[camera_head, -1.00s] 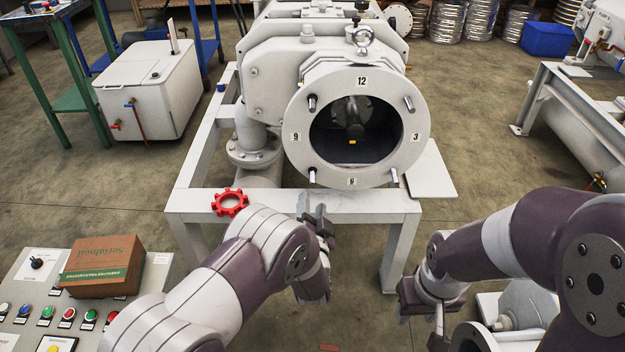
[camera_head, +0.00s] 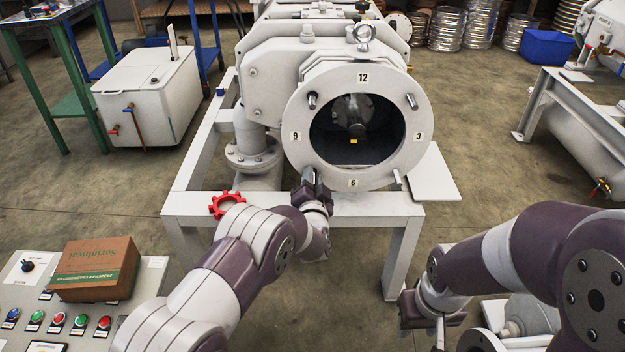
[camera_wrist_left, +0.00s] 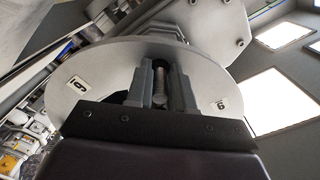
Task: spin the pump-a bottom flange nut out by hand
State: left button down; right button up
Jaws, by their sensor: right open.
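The grey pump (camera_head: 275,85) has a round open flange (camera_head: 297,160) facing me, marked 12, 3, 6 and 9. Studs stick out at its upper left (camera_head: 312,100), upper right (camera_head: 411,101) and lower right (camera_head: 397,179). My left gripper (camera_head: 309,178) is at the lower-left stud, between marks 9 and 6. In the left wrist view its fingers (camera_wrist_left: 160,88) stand on both sides of a threaded stud (camera_wrist_left: 161,92); whether they press on it, and any nut there, I cannot tell. My right gripper (camera_head: 436,326) is open and empty, low at the right.
A red toothed ring (camera_head: 227,205) lies on the white frame (camera_head: 190,203) left of my left arm. A brown box (camera_head: 95,268) lies on the button panel (camera_head: 30,300). A flat plate (camera_head: 432,175) juts out right of the flange.

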pick_arm(q)
jog(key=shift+n, duration=0.3)
jog(key=n, duration=0.5)
jog(key=shift+n, duration=0.3)
jog(key=n+b, duration=0.1)
jog(key=n, duration=0.5)
jog(key=shift+n, duration=0.3)
jog(key=n+b, duration=0.2)
jog(key=n, duration=0.4)
jog(key=n+b, duration=0.2)
jog(key=n, duration=0.3)
jog(key=shift+n+b, duration=0.3)
jog(key=shift+b, duration=0.1)
jog(key=n+b, duration=0.4)
jog(key=n, duration=0.1)
jog(key=shift+f+n, duration=0.1)
jog(key=shift+n, duration=0.2)
jog(key=n+b, duration=1.1)
jog(key=b, duration=0.3)
jog(key=shift+n, duration=0.3)
jog(key=shift+r+n+b, duration=0.2)
jog(key=shift+n+b, duration=1.1)
jog(key=shift+n, duration=0.2)
